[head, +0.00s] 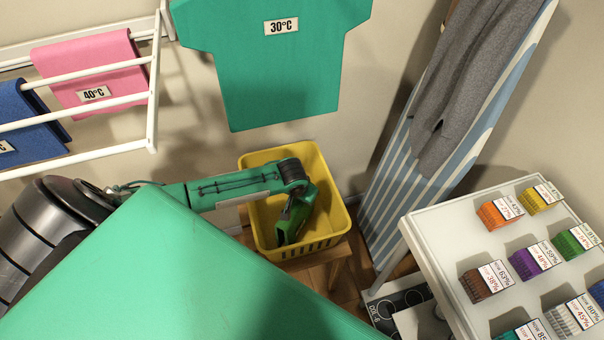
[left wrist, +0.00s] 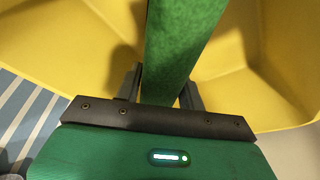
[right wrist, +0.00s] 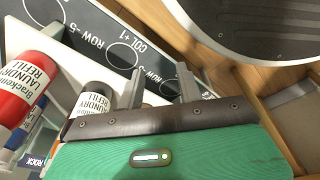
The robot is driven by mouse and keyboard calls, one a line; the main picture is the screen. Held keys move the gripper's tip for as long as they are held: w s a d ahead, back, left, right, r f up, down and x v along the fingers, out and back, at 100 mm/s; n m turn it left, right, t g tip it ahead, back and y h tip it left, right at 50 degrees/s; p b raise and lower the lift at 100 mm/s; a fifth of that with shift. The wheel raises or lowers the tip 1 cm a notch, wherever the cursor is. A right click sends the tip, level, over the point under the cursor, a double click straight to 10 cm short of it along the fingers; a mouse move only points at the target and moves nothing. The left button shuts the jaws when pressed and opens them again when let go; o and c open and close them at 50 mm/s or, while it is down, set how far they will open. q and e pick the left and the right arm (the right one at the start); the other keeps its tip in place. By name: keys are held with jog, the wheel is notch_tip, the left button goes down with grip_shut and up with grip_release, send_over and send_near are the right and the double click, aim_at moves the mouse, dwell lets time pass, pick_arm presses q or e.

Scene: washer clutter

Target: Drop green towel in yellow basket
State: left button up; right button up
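The yellow basket (head: 335,222) stands on a small wooden stool by the wall in the head view. Its yellow inside wall (left wrist: 65,45) fills much of the left wrist view. My left gripper (head: 297,208) points down into the basket opening. The dark green towel (head: 287,230) hangs from it, inside the rim. In the left wrist view, the towel (left wrist: 183,40) runs between the two fingers, which sit against both its sides. Whether the towel touches the basket floor is unclear. My right gripper (right wrist: 162,90) is outside the head view; its fingers are apart and empty.
A green shirt (head: 275,75) hangs behind the basket. A drying rack (head: 152,90) holds pink and blue cloths at left. An ironing board (head: 395,185) leans to the right, beside a white table (head: 440,225) with several colored stacks. Laundry bottles (right wrist: 30,90) stand near my right gripper.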

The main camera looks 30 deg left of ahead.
pick_arm(q)
jog(key=o, duration=0.4)
jog(key=shift+c, duration=0.2)
pick_arm(e)
jog(key=shift+s+f, duration=0.1)
jog(key=shift+s, duration=0.05)
pick_arm(q)
jog(key=shift+r, duration=0.1)
jog(key=shift+s+r, duration=0.1)
jog(key=shift+r, duration=0.3)
jog(key=p+v, duration=0.1)
jog(key=v, duration=1)
jog(key=shift+s+r, duration=0.1)
pick_arm(e)
jog(key=s+f, duration=0.1)
jog(key=s+d+f, duration=0.1)
jog(key=shift+s+f, duration=0.15)
jog(key=shift+f, duration=0.25)
